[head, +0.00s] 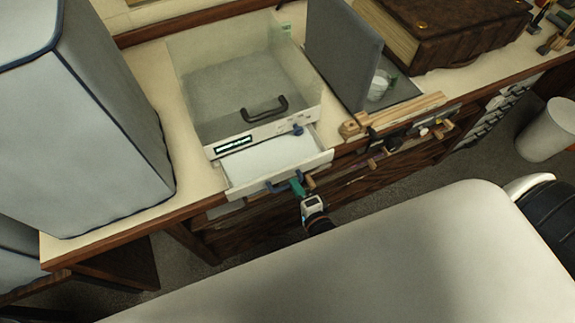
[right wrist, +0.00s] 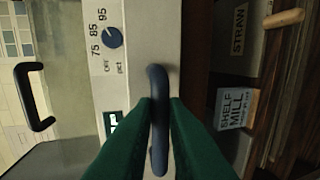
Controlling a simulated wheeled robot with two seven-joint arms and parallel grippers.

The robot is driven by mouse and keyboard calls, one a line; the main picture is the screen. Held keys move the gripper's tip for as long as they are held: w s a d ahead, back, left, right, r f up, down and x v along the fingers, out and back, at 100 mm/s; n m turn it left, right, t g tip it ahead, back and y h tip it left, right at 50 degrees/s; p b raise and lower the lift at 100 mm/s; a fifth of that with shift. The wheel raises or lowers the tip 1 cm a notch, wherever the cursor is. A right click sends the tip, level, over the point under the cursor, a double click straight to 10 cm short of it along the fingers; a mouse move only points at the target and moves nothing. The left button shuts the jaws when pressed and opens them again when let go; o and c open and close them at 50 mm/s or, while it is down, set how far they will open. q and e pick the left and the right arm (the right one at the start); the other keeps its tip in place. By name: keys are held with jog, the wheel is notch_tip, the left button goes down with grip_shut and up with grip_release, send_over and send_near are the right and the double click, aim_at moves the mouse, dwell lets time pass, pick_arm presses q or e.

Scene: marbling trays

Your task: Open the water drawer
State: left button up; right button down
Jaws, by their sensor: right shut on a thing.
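The water drawer (head: 264,162) is the pale tray low in the front of a clear-walled cabinet, and it stands partly pulled out with a white inside. Its blue bar handle (head: 279,186) is on the drawer front and also shows upright in the right wrist view (right wrist: 158,120). My right gripper (head: 298,184) has green fingers, one on each side of the handle, and is shut on it; it also shows in the right wrist view (right wrist: 159,104). My left gripper is not in view.
The cabinet has a black handle (head: 264,110), a display (head: 233,145) and a blue knob (head: 297,130). A grey panel (head: 340,50) stands at its right and a large covered box (head: 85,120) at its left. A rounded pale surface (head: 390,260) fills the foreground.

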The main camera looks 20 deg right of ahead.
jog(key=v, duration=0.4)
jog(key=shift+s+f, duration=0.1)
jog(key=shift+f, duration=0.3)
jog(key=c, duration=1.5)
grip_release()
jog(key=shift+o, duration=0.2)
jog(key=b+v, duration=0.2)
jog(key=v, duration=1)
jog(key=shift+f, duration=0.1)
